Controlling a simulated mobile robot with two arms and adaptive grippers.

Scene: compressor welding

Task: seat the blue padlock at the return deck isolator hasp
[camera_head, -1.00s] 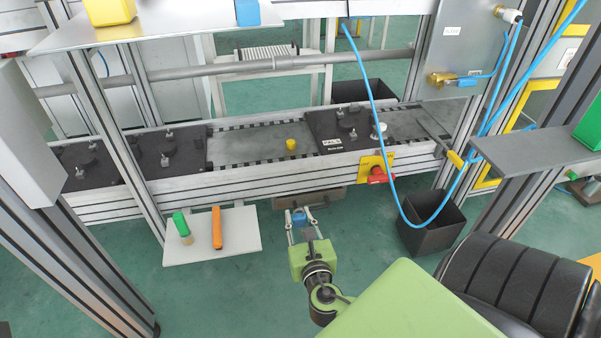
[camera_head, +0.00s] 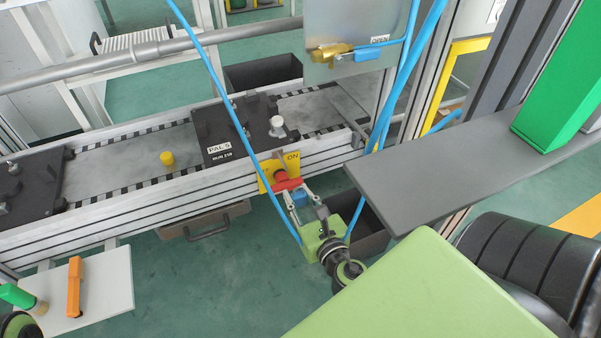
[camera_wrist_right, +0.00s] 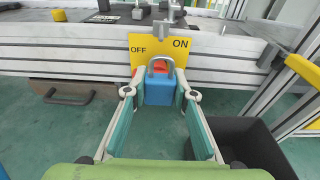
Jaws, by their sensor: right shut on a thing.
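My right gripper (camera_head: 299,202) is shut on the blue padlock (camera_wrist_right: 159,90), holding it by its body between the fingertips. The padlock is upright with its grey shackle on top; in the head view its body (camera_head: 301,198) shows just below the isolator. The return deck isolator is a yellow OFF/ON plate (camera_head: 293,162) with a red handle (camera_head: 287,182) on the conveyor's front rail. In the wrist view the shackle overlaps the red handle (camera_wrist_right: 159,66), below a grey metal piece (camera_wrist_right: 167,28). I cannot tell whether the shackle touches the hasp.
A dark grey shelf (camera_head: 450,175) juts out right of my right gripper. A black bin (camera_head: 366,240) stands below it. Blue hoses hang nearby. A pallet marked PAL 5 (camera_head: 235,130) sits on the conveyor above. A white shelf (camera_head: 105,285) is at lower left.

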